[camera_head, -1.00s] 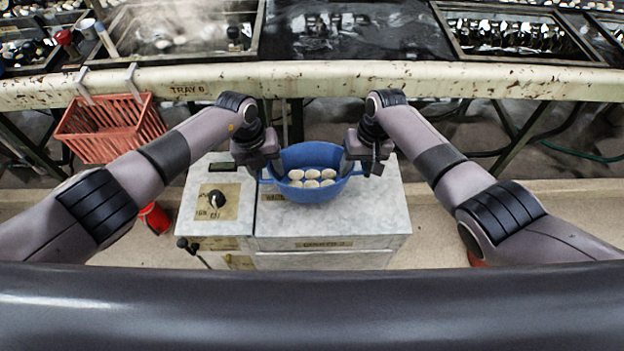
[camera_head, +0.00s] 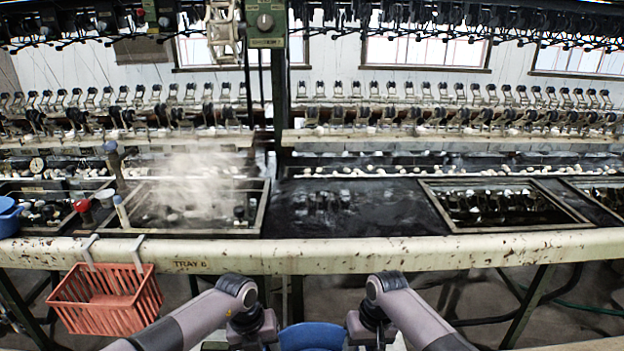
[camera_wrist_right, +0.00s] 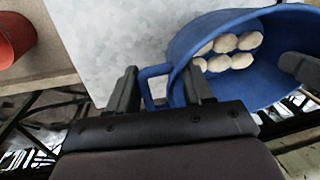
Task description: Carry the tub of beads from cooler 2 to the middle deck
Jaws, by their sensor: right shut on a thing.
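The blue tub (camera_head: 312,337) shows only its far rim at the bottom edge of the head view. In the right wrist view the tub (camera_wrist_right: 260,85) holds several pale, rounded pieces (camera_wrist_right: 228,52). My right gripper (camera_wrist_right: 158,85) is shut on the tub's handle, which lies between its fingers. My left gripper (camera_wrist_right: 300,70) is at the opposite side of the tub; its jaws are mostly hidden. A pale speckled top (camera_wrist_right: 100,40), likely the cooler, shows beside the tub; whether the tub touches it I cannot tell. A dark wet deck (camera_head: 350,210) lies between two framed basins.
A worn cream front rail (camera_head: 400,255) runs between me and the deck. A red basket (camera_head: 105,300) hangs from it at left. A steaming basin (camera_head: 195,205) is left of the deck, a dark basin (camera_head: 500,205) right. Another blue vessel (camera_head: 8,218) stands far left.

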